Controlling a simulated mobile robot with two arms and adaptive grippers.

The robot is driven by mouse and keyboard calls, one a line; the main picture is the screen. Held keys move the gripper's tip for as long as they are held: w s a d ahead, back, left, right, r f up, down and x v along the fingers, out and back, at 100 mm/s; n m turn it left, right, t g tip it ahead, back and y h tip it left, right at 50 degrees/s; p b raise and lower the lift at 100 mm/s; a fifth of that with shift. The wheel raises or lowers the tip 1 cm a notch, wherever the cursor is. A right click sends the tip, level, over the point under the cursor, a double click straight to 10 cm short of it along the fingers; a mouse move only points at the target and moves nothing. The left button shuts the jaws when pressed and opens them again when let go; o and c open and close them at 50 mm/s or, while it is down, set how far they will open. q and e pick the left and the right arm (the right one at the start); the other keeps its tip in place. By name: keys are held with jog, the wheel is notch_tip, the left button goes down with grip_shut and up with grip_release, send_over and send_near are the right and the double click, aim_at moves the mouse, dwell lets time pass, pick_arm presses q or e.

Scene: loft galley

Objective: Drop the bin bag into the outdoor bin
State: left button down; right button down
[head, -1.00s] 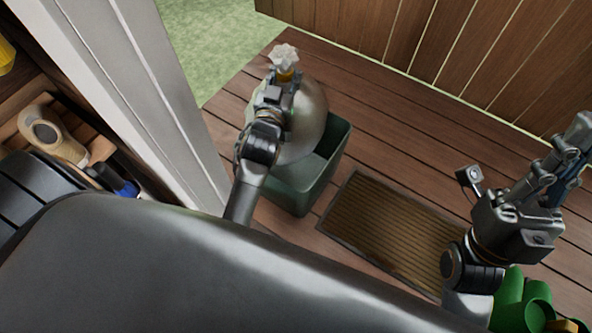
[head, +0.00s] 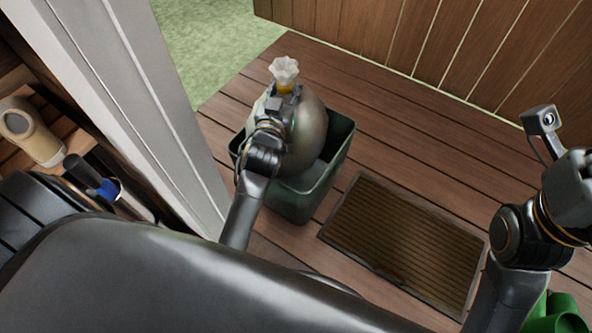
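The bin bag (head: 308,135) is a round grey-beige sack with a pale gathered top (head: 284,70) and a yellow tie. My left gripper (head: 284,94) is shut on its neck, just below the gathered top. The bag hangs upright over the open dark green outdoor bin (head: 293,204), its lower part overlapping the bin's opening. I cannot tell how deep it sits or whether it touches the walls. The right part of the bin's inside shows empty. My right gripper's body (head: 572,190) is at the right edge, away from the bin; its fingers are outside the picture.
A brown ribbed doormat (head: 400,240) lies right of the bin on the wooden deck (head: 420,135). A white door frame (head: 165,125) stands close left of my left arm. Green boots (head: 556,314) are at bottom right. A plank fence (head: 390,35) closes the back.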

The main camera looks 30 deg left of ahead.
aim_at(286, 60)
pick_arm(q)
jog(key=shift+f, duration=0.1)
dwell(0.3)
jog(key=c, duration=0.9)
grip_release()
jog(key=shift+o, duration=0.3)
jog(key=shift+f, duration=0.15)
notch_tip(286, 60, up, 10)
jog(key=shift+r, duration=0.15)
